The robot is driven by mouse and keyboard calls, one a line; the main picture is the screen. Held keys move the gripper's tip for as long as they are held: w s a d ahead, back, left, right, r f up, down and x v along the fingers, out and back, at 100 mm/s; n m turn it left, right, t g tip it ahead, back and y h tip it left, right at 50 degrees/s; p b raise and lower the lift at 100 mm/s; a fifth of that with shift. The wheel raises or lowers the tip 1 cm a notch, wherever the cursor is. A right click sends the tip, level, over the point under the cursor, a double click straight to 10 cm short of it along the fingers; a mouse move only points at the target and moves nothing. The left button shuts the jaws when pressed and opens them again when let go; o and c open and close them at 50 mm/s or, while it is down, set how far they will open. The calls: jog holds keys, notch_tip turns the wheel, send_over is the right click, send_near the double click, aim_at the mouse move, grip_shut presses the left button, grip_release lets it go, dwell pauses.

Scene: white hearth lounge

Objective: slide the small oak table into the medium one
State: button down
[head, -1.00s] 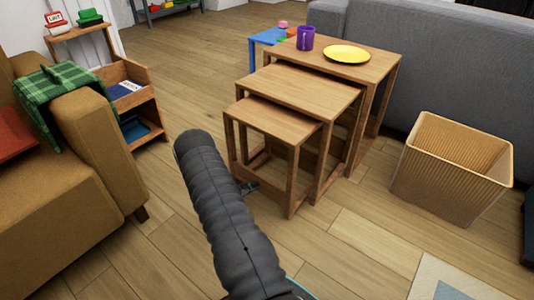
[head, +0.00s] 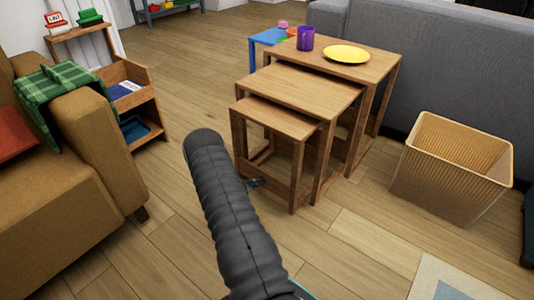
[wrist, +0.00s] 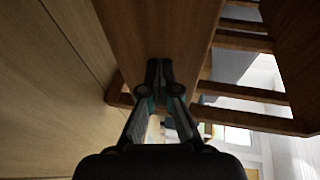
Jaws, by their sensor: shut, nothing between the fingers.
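The small oak table (head: 278,119) is the lowest of three nested tables. It sits partly under the medium oak table (head: 310,86), with the front strip of its top sticking out. My gripper (head: 256,183) is low in front of the small table, by its front legs, partly hidden behind my arm. In the wrist view my gripper (wrist: 160,66) is shut and empty, its fingertips at a brown wooden part of the small table (wrist: 158,28). Whether the tips touch it is hard to tell.
The large table (head: 383,66) bears a purple mug (head: 305,39) and a yellow plate (head: 346,54). A ribbed basket (head: 455,165) stands to the right before the grey sofa (head: 440,70). A tan armchair (head: 90,160) is at left. The floor between is clear.

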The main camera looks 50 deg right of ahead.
aim_at(262, 172)
jog(key=shift+w+d, duration=0.1)
jog(key=shift+d, duration=1.85)
jog(key=shift+w+d, duration=0.2)
jog(key=shift+d, duration=2.2)
jog(key=shift+s+a+r+p, duration=0.1)
jog(key=shift+a+r+p, duration=0.4)
jog(key=shift+a+p, duration=0.25)
jog(key=shift+a+r+p, duration=0.5)
jog(key=shift+a+p, duration=0.1)
jog(key=shift+a, duration=0.15)
jog(key=shift+s+a+r+p, duration=0.1)
jog(key=shift+a+r+p, duration=0.4)
jog(key=shift+a+p, duration=0.25)
